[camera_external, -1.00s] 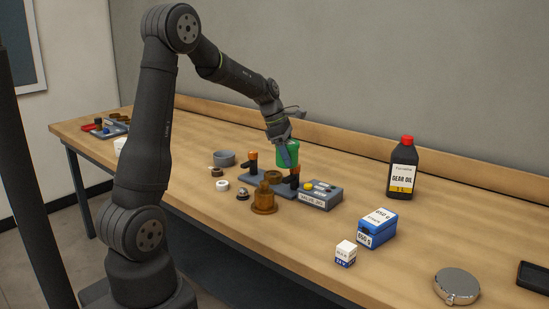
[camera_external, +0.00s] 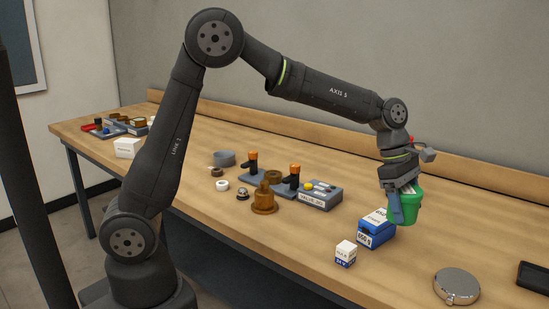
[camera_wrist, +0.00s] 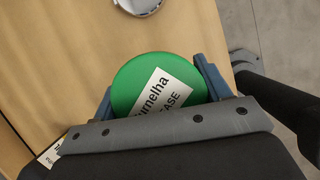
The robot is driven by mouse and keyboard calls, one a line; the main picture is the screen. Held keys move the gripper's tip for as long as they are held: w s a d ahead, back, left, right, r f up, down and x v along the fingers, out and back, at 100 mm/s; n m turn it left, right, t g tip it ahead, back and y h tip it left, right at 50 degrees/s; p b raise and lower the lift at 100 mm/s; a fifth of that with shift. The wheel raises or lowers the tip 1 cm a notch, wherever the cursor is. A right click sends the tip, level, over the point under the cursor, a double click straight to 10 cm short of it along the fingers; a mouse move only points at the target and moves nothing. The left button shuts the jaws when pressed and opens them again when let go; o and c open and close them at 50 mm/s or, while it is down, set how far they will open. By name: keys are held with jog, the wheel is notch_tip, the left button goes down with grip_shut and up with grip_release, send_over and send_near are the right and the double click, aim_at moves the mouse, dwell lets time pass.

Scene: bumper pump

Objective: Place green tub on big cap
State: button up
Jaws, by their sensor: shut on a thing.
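The green tub (camera_external: 431,208) is held in my gripper (camera_external: 405,205), raised above the table near the blue and white box. In the wrist view the tub's round green lid (camera_wrist: 135,80) with a white label sits between the two blue fingers of my gripper (camera_wrist: 155,85). The big cap seems to be the round silver lid-like disc (camera_external: 457,284) lying on the table at the front right, below and to the right of the tub. Its edge also shows at the top of the wrist view (camera_wrist: 140,4). The tub and the disc are apart.
A blue and white box (camera_external: 372,234) stands just below and left of the tub, and a small white and blue box (camera_external: 346,253) is nearer the front. A dark tray (camera_external: 534,277) lies at the right edge. Brown valve parts (camera_external: 264,200) and a grey valve box (camera_external: 322,196) are mid-table.

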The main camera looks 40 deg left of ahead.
jog(key=s+d+m+g, duration=0.1)
jog(key=s+d+m, duration=0.2)
jog(key=s+d, duration=1.15)
send_over(450, 290)
jog(key=a, duration=0.2)
jog(key=f, duration=0.6)
jog(key=shift+w+d+f, duration=0.15)
jog(key=shift+w+d, duration=0.1)
jog(key=shift+w, duration=0.1)
jog(key=shift+f, duration=2.05)
jog(key=shift+f, duration=0.15)
jog(key=o, duration=1.3)
